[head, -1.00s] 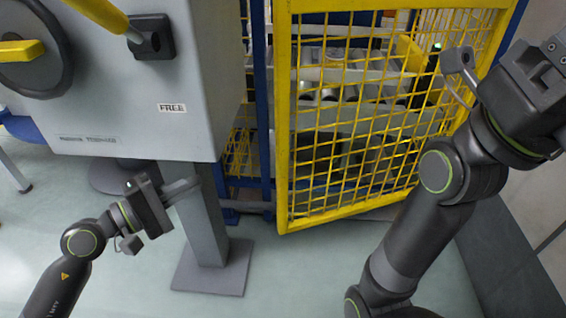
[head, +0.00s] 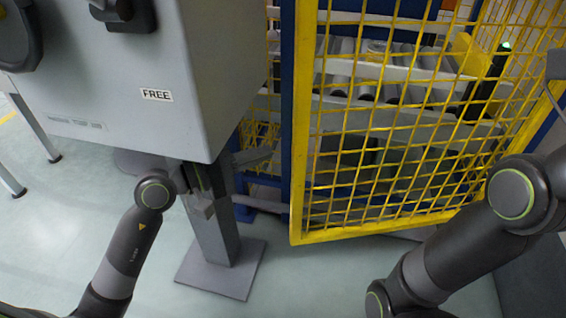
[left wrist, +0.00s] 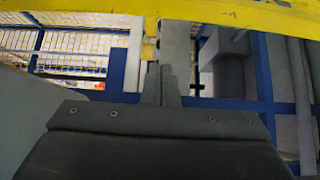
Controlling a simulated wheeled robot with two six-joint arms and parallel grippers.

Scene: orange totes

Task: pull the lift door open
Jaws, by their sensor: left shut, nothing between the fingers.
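The lift door (head: 302,150) is a yellow-framed mesh panel in the middle and right of the head view. Its lower left corner stands out in front of the blue frame, so it looks ajar; how far is hard to tell. My left gripper (head: 258,157) is shut and empty, beside the door's left edge and below the grey cabinet. In the left wrist view the closed fingers (left wrist: 172,55) reach up to a yellow bar (left wrist: 215,14), likely the door frame; contact is unclear. Only a grey tip of my right gripper (head: 556,66) shows at the right edge.
A grey cabinet (head: 110,95) labelled FREE overhangs my left gripper. Its grey post (head: 215,235) and floor plate (head: 220,272) stand close to my left forearm. Rollers (head: 370,60) lie behind the mesh.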

